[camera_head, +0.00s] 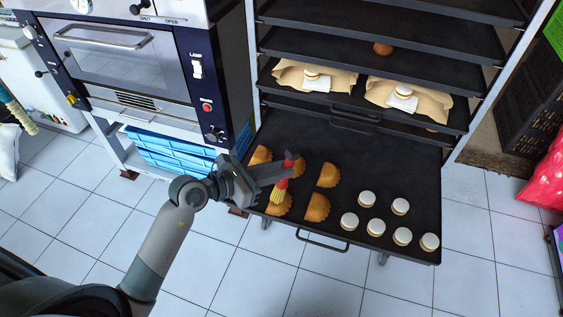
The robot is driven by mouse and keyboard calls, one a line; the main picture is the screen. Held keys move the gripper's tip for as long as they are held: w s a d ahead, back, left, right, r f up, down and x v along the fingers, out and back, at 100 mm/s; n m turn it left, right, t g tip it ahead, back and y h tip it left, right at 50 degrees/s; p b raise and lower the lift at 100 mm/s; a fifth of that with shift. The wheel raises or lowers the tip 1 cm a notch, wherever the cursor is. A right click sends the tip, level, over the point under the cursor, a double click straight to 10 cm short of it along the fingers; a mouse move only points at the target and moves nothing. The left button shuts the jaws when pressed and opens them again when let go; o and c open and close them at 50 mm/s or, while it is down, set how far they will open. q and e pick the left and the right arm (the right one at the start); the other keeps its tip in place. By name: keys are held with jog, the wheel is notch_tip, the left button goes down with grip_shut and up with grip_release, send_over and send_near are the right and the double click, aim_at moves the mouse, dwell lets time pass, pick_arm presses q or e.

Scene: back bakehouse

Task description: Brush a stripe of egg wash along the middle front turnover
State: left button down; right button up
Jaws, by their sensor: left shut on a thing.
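My left gripper (284,172) is shut on a pastry brush (282,185) with a dark and red handle and yellow bristles pointing down. The bristles overlap the middle front turnover (281,209), a golden half-moon on the dark tray (345,180). I cannot tell whether they touch it, and no stripe can be made out. Other turnovers lie at front right (317,207), back right (328,175), back middle (298,166) and back left (260,155). My gripper and wrist cover the front left part of the tray. My right gripper is not in view.
Several white-topped round pastries (349,221) occupy the tray's right front. A rack shelf (345,95) above holds two paper-wrapped items. An oven (130,65) stands at left, with blue crates (165,150) below it. The tray's back right is bare.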

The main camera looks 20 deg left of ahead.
pick_arm(q)
jog(key=shift+s+f, duration=0.4)
jog(key=shift+s, duration=0.25)
jog(key=shift+w, duration=0.1)
jog(key=shift+w+r, duration=0.2)
jog(key=shift+w, duration=1.95)
jog(key=shift+s, duration=0.1)
jog(key=shift+s+r+p, duration=0.1)
jog(key=shift+s+p, duration=0.35)
jog(key=shift+s, duration=0.3)
jog(key=shift+s+r+p, duration=0.15)
jog(key=shift+s+p, duration=0.2)
jog(key=shift+s, duration=0.95)
jog(key=shift+w, duration=0.1)
jog(key=shift+w, duration=2.15)
